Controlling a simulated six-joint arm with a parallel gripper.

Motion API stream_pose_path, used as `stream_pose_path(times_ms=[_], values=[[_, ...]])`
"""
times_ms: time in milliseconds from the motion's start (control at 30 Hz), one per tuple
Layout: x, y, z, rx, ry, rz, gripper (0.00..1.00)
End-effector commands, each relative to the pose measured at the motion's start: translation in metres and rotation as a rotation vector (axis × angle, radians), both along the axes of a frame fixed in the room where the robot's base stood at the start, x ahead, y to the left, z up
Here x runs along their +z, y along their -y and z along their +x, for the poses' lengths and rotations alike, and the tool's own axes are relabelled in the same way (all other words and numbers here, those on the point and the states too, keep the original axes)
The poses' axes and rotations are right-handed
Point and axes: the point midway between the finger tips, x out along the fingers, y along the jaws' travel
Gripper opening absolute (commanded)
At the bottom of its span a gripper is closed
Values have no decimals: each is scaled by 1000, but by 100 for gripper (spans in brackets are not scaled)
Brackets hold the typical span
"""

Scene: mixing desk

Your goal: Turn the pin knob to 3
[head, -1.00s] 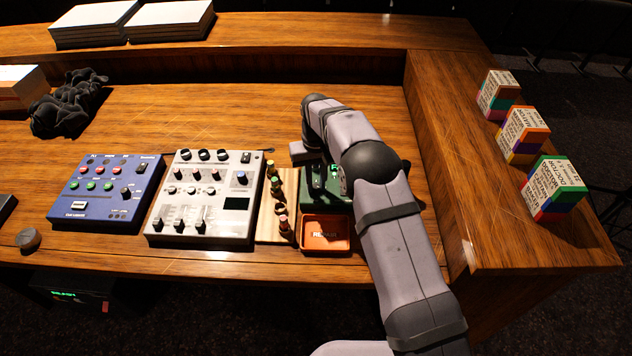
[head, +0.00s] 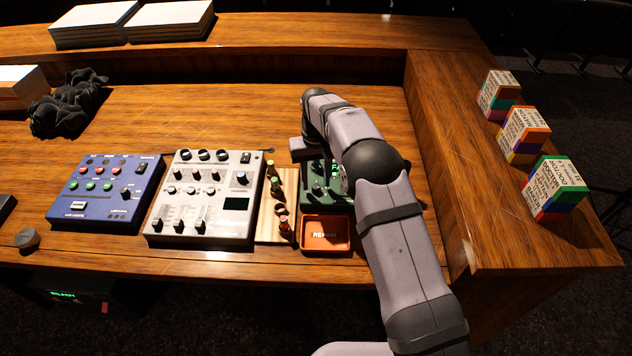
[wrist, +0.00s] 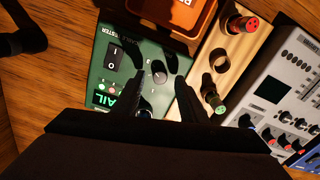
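The green tester box (wrist: 112,50) carries a round dark knob (wrist: 158,73) with a light pointer mark, seen in the wrist view. Its scale numbers are too small to read. A rocker switch marked I and O (wrist: 113,60) and a lit green display reading "AIL" (wrist: 108,99), partly cut off, are beside the knob. My gripper (wrist: 157,66) is open, with one dark finger on either side of the knob in the wrist view. I see no contact with the knob. In the head view the tester (head: 342,198) is partly hidden by my arm.
An orange tray (head: 326,248) marked REPAIR stands in front of the tester. A wooden strip (head: 262,226) with several coloured plugs lies left of it, then a white mixer (head: 206,198) and a blue box (head: 105,190).

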Motion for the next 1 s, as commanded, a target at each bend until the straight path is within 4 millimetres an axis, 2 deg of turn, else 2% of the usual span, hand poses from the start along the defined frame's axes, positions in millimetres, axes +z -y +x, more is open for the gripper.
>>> stream_pose_path(times_ms=[300,433,600,1000], values=[[43,0,1,0,5,1,39],[54,0,1,-1,4,1,39],[61,0,0,-1,3,1,39],[61,0,0,-1,2,0,39]])
